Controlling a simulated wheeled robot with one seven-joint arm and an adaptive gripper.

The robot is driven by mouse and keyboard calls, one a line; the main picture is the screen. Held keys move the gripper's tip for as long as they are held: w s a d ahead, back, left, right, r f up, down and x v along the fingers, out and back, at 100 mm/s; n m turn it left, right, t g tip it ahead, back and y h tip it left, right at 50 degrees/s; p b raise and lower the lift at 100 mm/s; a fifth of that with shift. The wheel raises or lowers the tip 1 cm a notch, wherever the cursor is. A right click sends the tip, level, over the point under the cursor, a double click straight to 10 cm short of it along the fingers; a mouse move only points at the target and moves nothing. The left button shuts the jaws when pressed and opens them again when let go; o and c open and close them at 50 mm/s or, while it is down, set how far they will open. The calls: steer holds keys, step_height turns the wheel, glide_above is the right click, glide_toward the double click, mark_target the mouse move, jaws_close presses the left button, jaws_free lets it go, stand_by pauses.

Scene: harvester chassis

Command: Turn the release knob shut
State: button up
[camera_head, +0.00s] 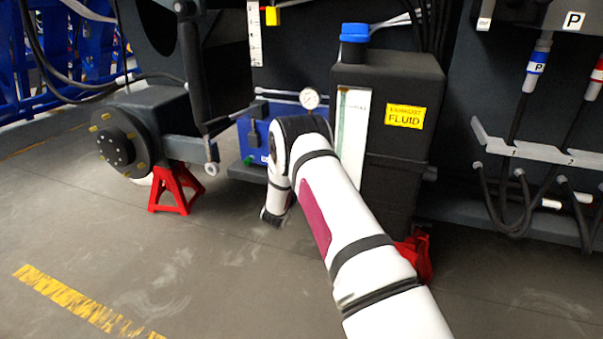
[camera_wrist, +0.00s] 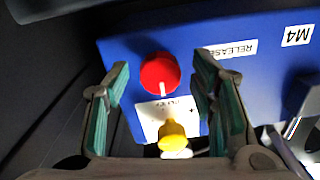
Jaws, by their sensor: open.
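In the wrist view a round red knob (camera_wrist: 160,74) with a white mark on its lower edge sits on a blue panel (camera_wrist: 130,48). An upside-down RELEASE label (camera_wrist: 232,49) is to its right. A yellow knob (camera_wrist: 173,137) stands in front of a white label just below the red one. My gripper (camera_wrist: 161,66) is open, with one teal-padded finger on each side of the red knob and a visible gap to it on both sides. In the head view the blue unit (camera_head: 253,140) is partly hidden by my arm, and both knobs are hidden.
A dark fluid tank (camera_head: 405,150) with a blue cap (camera_head: 354,33) stands right of the blue unit. A gauge (camera_head: 310,98) is above it. A red stand (camera_head: 175,190) is at left. Hoses (camera_head: 510,190) hang at right. The floor in front is clear.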

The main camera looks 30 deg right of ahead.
steer(key=v, duration=1.1)
steer(key=shift+s+a, duration=0.2)
steer(key=shift+a, duration=0.15)
steer(key=shift+a, duration=0.1)
